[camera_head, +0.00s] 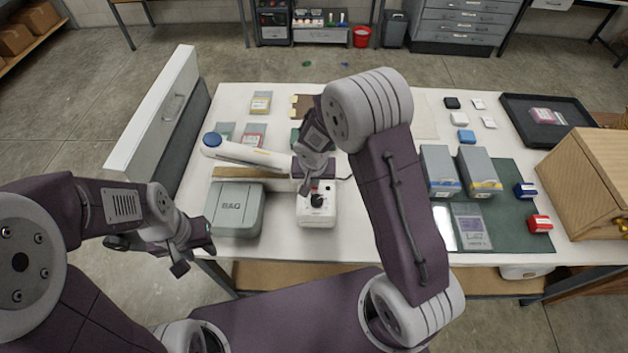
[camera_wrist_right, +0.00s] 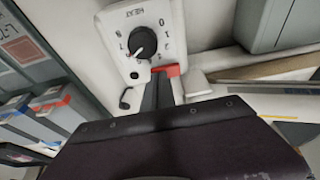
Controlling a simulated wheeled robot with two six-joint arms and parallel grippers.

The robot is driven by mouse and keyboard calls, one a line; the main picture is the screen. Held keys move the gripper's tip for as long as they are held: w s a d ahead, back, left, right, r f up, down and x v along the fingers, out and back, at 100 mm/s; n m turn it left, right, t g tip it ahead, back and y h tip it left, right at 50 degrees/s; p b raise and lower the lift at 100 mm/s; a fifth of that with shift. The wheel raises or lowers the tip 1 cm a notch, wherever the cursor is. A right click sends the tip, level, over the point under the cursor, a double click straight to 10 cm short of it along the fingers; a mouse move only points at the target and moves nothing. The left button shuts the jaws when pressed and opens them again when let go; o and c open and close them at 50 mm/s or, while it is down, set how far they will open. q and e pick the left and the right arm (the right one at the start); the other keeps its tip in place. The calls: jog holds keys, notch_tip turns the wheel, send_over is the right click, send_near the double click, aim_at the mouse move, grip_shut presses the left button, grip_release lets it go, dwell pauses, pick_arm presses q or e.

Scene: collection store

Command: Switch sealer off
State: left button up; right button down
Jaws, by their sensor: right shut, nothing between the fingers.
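The sealer's white control box (camera_head: 316,212) stands near the table's front edge, with a black dial (camera_head: 317,201). In the right wrist view the dial (camera_wrist_right: 143,42) has markings around it, and its white pointer points down and left. A red part (camera_wrist_right: 171,71) shows beside my right fingers, partly hidden by them. My right gripper (camera_head: 304,190) is shut and empty, just above the back of the control box; in its wrist view the fingertips (camera_wrist_right: 160,75) are close to the red part. I cannot tell whether they touch it. My left gripper (camera_head: 194,258) is open and empty off the table's front left edge.
A grey-green case (camera_head: 237,209) stands left of the control box. Grey boxes (camera_head: 439,170) stand on a green mat (camera_head: 515,190) to the right. A wooden cabinet (camera_head: 590,180) is at the far right.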

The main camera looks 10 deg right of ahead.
jog(key=shift+d+f+b, duration=0.1)
jog(key=shift+f+b, duration=0.4)
jog(key=shift+b, duration=0.2)
jog(key=shift+s+r, duration=0.3)
